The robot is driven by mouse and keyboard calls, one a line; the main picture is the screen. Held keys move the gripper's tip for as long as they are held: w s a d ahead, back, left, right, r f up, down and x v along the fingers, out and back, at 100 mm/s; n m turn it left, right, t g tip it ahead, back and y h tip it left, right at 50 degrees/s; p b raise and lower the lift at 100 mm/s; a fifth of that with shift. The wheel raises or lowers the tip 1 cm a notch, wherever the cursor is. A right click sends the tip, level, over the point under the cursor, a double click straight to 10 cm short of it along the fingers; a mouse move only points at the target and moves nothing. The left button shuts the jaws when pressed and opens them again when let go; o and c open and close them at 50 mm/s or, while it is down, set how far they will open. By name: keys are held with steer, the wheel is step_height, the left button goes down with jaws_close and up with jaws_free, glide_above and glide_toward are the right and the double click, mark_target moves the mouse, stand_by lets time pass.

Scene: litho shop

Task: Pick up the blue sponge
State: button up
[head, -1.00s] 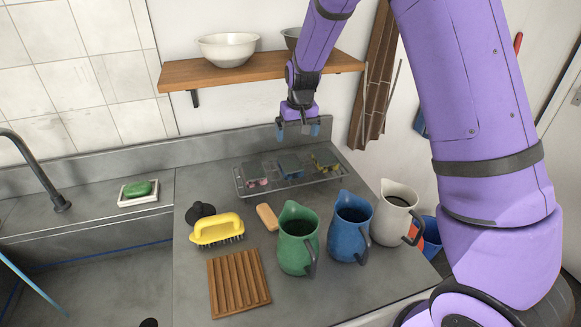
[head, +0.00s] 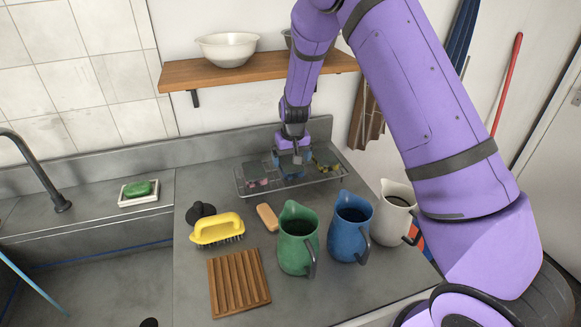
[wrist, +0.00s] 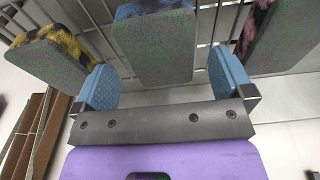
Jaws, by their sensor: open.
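The blue sponge (wrist: 152,45) has a dark grey-green scouring face and a mottled blue body. It stands in the middle of the wire rack (head: 243,190), between two other sponges. In the head view my gripper (head: 291,164) is low over the middle of the rack and hides most of the blue sponge. In the wrist view my gripper (wrist: 162,78) is open, with its blue finger pads on either side of the sponge's near end. I see gaps between pads and sponge, and cannot tell how far the fingers reach down beside it.
A yellow-and-black sponge (wrist: 45,55) and a pink-and-black sponge (wrist: 280,35) stand close on either side. In front are a green jug (head: 297,243), a blue jug (head: 350,225) and a white jug (head: 394,212). A wooden shelf (head: 220,77) with bowls hangs above.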

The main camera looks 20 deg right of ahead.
steer(key=f, duration=0.2)
steer(key=shift+w+f, duration=0.2)
steer(key=shift+f, duration=0.2)
steer(key=shift+a, duration=0.1)
steer(key=c, duration=1)
steer(key=shift+r, duration=0.1)
